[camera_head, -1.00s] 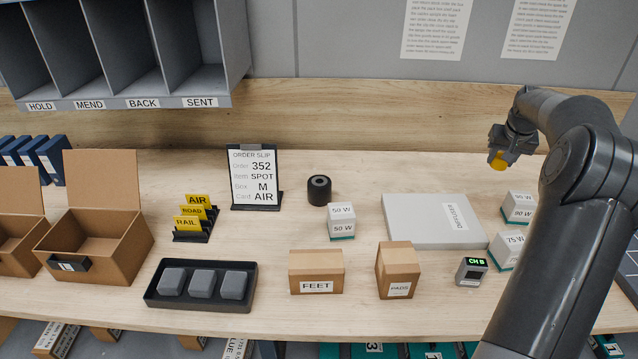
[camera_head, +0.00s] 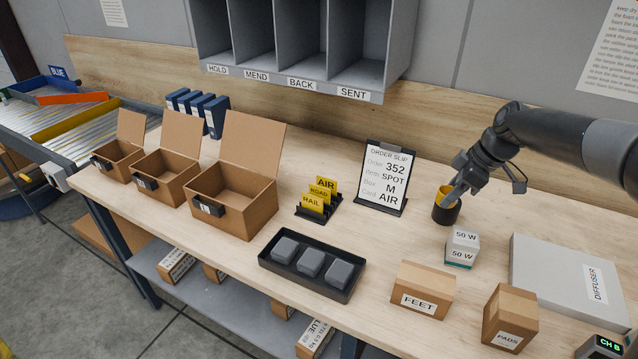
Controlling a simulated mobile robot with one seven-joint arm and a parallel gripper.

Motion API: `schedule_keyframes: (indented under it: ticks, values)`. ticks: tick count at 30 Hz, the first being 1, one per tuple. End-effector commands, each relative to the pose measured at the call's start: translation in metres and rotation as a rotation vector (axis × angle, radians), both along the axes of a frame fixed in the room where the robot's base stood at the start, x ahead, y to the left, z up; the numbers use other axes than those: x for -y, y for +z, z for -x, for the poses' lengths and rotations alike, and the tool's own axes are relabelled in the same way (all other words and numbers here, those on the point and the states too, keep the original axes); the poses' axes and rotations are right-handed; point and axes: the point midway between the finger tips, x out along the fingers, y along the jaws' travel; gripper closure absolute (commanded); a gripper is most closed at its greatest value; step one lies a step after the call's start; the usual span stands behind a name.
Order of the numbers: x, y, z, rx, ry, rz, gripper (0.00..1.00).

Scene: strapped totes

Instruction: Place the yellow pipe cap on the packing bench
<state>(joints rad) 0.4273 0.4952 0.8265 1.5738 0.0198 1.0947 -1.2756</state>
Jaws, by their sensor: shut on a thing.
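The yellow pipe cap (camera_head: 443,194) is held between the fingers of my gripper (camera_head: 452,191), partly hidden by them. In the picture it overlaps the top of a short black cylinder (camera_head: 445,213) standing on the packing bench (camera_head: 395,240). I cannot tell whether the cap is inside the cylinder's opening, touching it or just above or behind it. My gripper is shut on the cap and comes in from the upper right, tilted.
The diffuser box (camera_head: 560,275) lies at right. Open cartons (camera_head: 235,200) and a black tray (camera_head: 310,267) stand further left. Bare bench lies between the tray and cylinder.

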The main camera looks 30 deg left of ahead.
Motion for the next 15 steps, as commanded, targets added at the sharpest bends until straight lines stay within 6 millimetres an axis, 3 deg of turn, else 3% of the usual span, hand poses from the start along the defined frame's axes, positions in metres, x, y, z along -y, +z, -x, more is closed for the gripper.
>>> schedule_keyframes:
  ticks: [1,3,7,12,15]
  values:
    - [-0.018,0.001,0.013,-0.001,0.079,0.0,0.82]
    - [-0.035,0.002,0.026,0.0,0.165,0.001,0.82]
    - [-0.058,0.004,0.047,0.001,0.289,0.001,0.82]
    - [-0.076,0.004,0.065,0.0,0.395,0.001,0.82]
    - [-0.074,-0.014,0.064,-0.003,0.388,0.001,0.82]
